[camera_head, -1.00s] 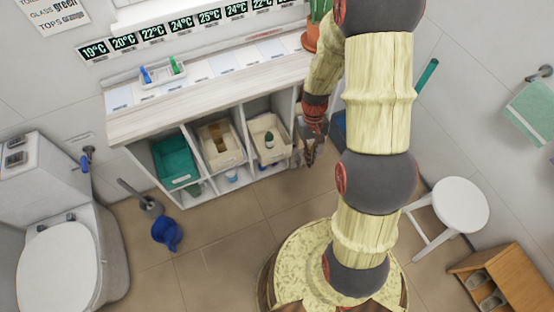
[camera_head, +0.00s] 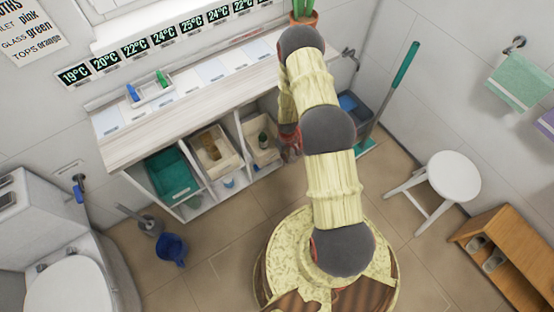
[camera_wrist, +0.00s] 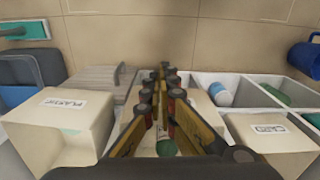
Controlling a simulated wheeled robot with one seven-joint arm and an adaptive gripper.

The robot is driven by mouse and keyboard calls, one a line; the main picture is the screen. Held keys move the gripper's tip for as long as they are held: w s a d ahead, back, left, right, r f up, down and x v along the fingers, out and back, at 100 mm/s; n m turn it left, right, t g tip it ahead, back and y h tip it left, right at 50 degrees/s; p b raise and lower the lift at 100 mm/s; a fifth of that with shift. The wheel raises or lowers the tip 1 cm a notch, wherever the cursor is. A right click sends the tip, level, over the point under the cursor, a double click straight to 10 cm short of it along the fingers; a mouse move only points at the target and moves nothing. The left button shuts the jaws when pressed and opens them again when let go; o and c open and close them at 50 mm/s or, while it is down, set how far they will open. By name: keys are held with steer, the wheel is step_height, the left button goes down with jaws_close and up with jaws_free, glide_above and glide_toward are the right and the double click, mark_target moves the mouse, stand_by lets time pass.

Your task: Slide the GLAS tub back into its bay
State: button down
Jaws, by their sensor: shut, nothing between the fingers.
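A beige tub (camera_head: 267,158) with a dark green bottle (camera_head: 263,139) in it sits in a bay of the white cart, left of my gripper (camera_head: 291,152). No label on this tub is readable, so I cannot confirm it is the GLAS tub. In the wrist view my gripper (camera_wrist: 162,80) is shut and empty, its fingers hiding much of the tub beneath, where the green bottle (camera_wrist: 166,147) shows. I cannot tell whether the fingertips touch the tub. My arm hides the cart's right end in the head view.
A beige tub (camera_wrist: 268,134) whose label seems to read CARD and one reading PLASTIC (camera_wrist: 58,128) flank my gripper. A teal tub (camera_head: 172,175) is at the cart's left. A blue bin (camera_head: 353,112), white stool (camera_head: 453,175) and blue jug (camera_head: 172,248) stand around open floor.

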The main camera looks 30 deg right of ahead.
steer(key=w+f+b, duration=0.4)
steer(key=f, duration=0.6)
steer(key=shift+a, duration=0.25)
